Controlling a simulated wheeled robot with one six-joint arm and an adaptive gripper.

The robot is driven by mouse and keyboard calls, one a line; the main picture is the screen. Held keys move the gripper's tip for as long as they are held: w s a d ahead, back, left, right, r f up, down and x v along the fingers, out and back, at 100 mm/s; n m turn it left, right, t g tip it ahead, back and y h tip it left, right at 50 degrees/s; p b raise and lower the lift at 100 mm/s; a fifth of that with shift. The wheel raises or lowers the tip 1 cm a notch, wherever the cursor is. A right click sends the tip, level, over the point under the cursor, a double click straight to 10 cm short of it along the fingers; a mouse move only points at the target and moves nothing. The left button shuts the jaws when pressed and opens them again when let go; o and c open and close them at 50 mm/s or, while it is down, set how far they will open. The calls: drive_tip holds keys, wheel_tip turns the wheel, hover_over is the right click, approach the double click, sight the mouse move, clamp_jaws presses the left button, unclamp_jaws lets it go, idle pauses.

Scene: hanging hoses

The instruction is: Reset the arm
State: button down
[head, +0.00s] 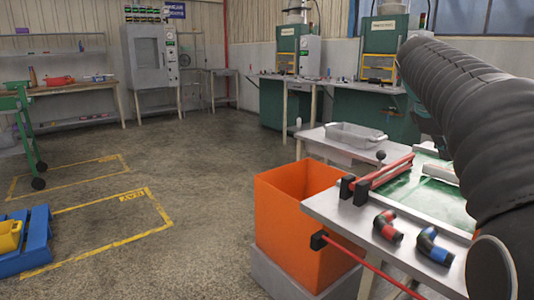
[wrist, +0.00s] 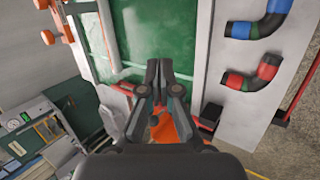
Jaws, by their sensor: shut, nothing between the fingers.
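My gripper (wrist: 165,68) shows in the wrist view, its two dark fingers together with nothing held between them. It appears to be above the green surface (wrist: 145,25) of the worktable. My arm, in a black ribbed sleeve, fills the right side of the head view; the gripper itself does not show there. A black elbow hose with red bands (head: 387,226) and one with blue bands (head: 433,246) lie on the table's pale edge. In the wrist view the red-banded hose (wrist: 251,78) and the blue-banded hose (wrist: 257,25) lie right of the gripper, apart from it.
An orange bin (head: 290,225) stands left of the worktable; part of it shows below the gripper fingers in the wrist view (wrist: 185,128). A red bar (head: 380,172) runs along the table's edge. A grey tray (head: 352,136) sits behind. The floor at left is largely open.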

drive_tip(key=s+a+f+m+t+y, duration=0.3)
drive_tip(key=s+a+f+m+y, duration=0.3)
drive_tip(key=s+a+f, duration=1.6)
drive_tip(key=shift+s+f+m+y, duration=0.3)
drive_tip(key=shift+s+f+m, duration=0.1)
drive_tip(key=shift+s+f, duration=0.45)
drive_tip(key=shift+w+f, duration=0.1)
